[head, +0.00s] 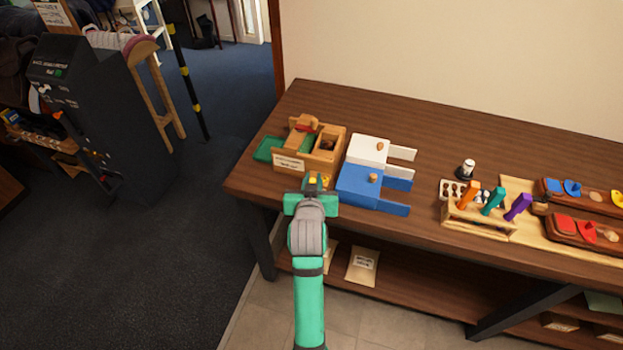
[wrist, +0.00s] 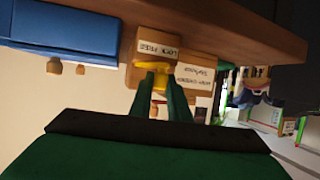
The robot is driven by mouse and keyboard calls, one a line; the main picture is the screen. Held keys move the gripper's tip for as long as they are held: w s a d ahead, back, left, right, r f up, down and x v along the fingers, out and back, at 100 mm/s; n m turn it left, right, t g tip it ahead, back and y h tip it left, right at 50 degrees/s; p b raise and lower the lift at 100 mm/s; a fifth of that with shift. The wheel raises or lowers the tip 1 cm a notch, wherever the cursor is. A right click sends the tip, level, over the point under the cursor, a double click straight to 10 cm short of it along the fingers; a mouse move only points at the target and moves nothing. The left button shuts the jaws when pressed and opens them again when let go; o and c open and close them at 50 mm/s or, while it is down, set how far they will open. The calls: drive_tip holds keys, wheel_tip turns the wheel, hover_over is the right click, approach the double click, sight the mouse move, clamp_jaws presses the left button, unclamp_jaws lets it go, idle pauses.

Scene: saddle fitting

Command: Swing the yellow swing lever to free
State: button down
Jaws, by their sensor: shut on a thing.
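The yellow swing lever (wrist: 160,79) is between my gripper's fingertips (wrist: 160,92) in the wrist view, which appears upside down. My gripper is shut on it. The lever is on the front of a wooden fixture (wrist: 142,75) with a label reading "LOCK" and "FREE" (wrist: 157,49). In the head view the wooden fixture (head: 334,159) stands near the left end of the bench, and a little yellow of the lever (head: 325,181) shows just past my gripper (head: 312,186). My gripper hides most of the lever there. I cannot tell which mark the lever points at.
A blue box (head: 358,186) and a white box (head: 367,149) stand right of the fixture. A green tray (head: 268,149) is at its left. A rack with coloured handles (head: 475,217) stands farther right. The back of the bench (head: 450,122) is clear.

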drive_tip(key=shift+s, duration=0.1)
idle(0.3)
drive_tip(key=c, duration=1.7)
unclamp_jaws()
drive_tip(key=shift+s, duration=0.1)
drive_tip(key=v, duration=1)
drive_tip(key=shift+s+d+r, duration=0.1)
drive_tip(key=shift+s, duration=0.2)
